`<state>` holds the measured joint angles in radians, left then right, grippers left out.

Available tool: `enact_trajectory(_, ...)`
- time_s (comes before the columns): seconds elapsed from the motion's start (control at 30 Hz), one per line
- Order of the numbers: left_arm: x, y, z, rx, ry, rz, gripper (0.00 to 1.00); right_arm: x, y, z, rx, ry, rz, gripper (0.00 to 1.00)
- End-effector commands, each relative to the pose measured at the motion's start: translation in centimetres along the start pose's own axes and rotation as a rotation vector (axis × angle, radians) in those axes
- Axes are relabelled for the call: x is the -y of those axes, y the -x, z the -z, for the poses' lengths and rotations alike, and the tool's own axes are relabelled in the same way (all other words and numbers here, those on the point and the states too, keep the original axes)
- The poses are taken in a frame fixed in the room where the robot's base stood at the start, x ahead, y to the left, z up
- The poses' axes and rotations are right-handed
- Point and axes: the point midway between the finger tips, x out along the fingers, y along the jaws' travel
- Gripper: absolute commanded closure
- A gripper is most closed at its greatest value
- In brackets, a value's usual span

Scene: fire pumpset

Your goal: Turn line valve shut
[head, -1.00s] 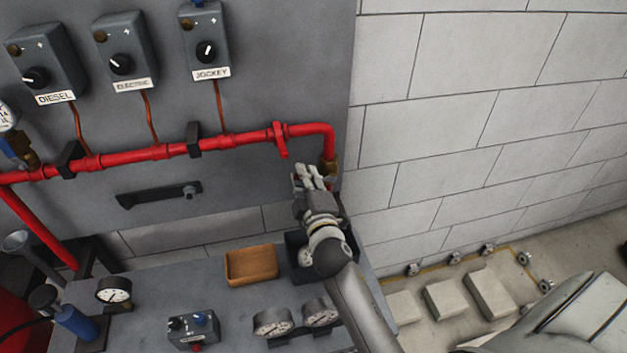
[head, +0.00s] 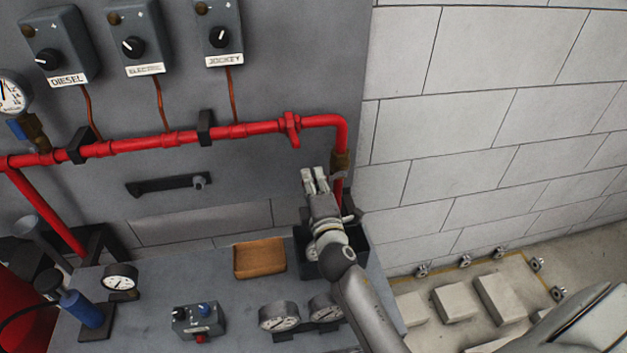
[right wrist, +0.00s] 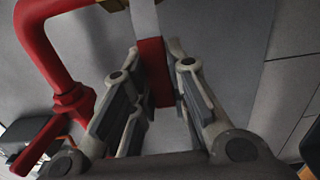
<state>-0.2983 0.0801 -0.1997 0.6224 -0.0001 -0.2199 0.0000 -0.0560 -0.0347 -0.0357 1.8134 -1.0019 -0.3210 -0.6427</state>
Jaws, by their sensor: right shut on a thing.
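The line valve is a brass body (head: 340,160) on the red pipe's downward leg, at the right edge of the grey panel in the head view. My right gripper (head: 315,178) is just left of and slightly below it. In the right wrist view, a flat lever with a red sleeve (right wrist: 154,72) runs between the two fingers of my right gripper (right wrist: 157,95), which is shut on it. The fingers hide most of the lever in the head view. My left gripper is not in view.
The red pipe (head: 239,131) crosses the panel above my gripper, with a red fitting (head: 292,127) close by. Below are a bench with a wooden tray (head: 260,258), two gauges (head: 280,317) and a small control box (head: 198,320). A block wall (head: 470,150) stands right.

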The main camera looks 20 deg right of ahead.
Motion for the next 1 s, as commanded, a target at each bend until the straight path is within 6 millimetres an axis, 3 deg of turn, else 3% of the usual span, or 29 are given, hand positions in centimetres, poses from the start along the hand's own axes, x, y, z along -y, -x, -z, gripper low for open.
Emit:
enact_trajectory(0.23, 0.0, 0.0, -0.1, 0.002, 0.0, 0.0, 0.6, 0.0, 0.0, -0.1, 0.001, 0.012, -0.001, 1.0)
enact_trajectory(0.27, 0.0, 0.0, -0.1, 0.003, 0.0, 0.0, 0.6, 0.0, 0.0, -0.1, 0.001, 0.012, -0.001, 0.82)
enact_trajectory(0.43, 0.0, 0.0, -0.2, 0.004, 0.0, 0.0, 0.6, 0.0, 0.0, -0.1, 0.001, 0.008, 0.0, 0.62)
enact_trajectory(0.77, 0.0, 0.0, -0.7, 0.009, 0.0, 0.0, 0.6, 0.1, 0.2, 0.0, 0.0, 0.004, 0.001, 0.62)
enact_trajectory(1.0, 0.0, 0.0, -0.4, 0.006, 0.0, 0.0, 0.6, 0.2, 3.3, 0.0, 0.0, 0.003, 0.004, 0.62)
